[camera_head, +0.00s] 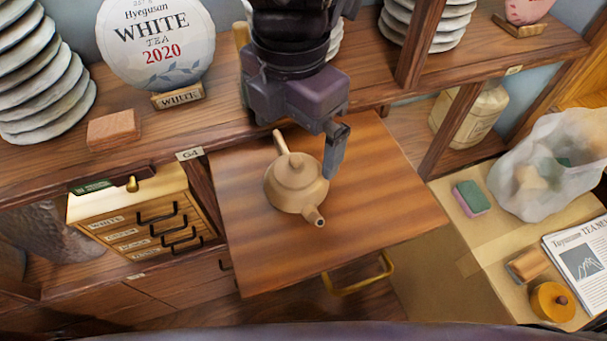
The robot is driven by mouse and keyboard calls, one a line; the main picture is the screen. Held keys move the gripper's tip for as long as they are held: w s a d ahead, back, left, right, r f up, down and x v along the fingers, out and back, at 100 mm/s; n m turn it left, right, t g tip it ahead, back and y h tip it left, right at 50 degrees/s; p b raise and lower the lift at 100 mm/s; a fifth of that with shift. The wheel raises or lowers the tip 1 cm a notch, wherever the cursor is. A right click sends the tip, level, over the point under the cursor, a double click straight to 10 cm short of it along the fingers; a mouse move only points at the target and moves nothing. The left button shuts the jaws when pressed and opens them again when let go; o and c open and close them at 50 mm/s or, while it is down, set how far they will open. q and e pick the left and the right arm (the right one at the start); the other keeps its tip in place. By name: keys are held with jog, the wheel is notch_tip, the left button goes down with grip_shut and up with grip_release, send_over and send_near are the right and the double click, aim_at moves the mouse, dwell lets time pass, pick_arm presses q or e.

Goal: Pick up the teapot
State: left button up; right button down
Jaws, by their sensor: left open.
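A small tan clay teapot (297,188) stands upright on a pulled-out wooden board (375,225). Its lid is on, its handle points up and left in the picture, and its spout points down and right. My left gripper (331,155) comes down from the top of the head view, with its purple-grey body above the teapot. It is open; one dark finger shows just right of the teapot's lid, and the other finger is hidden. Whether the finger touches the teapot I cannot tell. My right gripper is not in view.
Shelves behind hold stacked pale discs (40,75), a round white tea cake (155,45) and a wooden block (113,130). A small drawer chest (135,215) is left of the board. At right are a clear bag (555,165), a sponge (471,198) and a newspaper (580,262). The board around the teapot is clear.

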aim_at(295, 158)
pick_arm(q)
jog(key=f, duration=0.6)
jog(key=shift+s+f, duration=0.2)
jog(key=shift+s, duration=0.1)
jog(key=shift+f, duration=0.4)
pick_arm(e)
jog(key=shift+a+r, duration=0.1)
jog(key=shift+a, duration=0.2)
pick_arm(q)
jog(key=c, duration=0.9)
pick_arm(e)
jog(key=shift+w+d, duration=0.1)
pick_arm(q)
jog(key=shift+r+p, duration=1.75)
jog(key=shift+r, duration=8.3)
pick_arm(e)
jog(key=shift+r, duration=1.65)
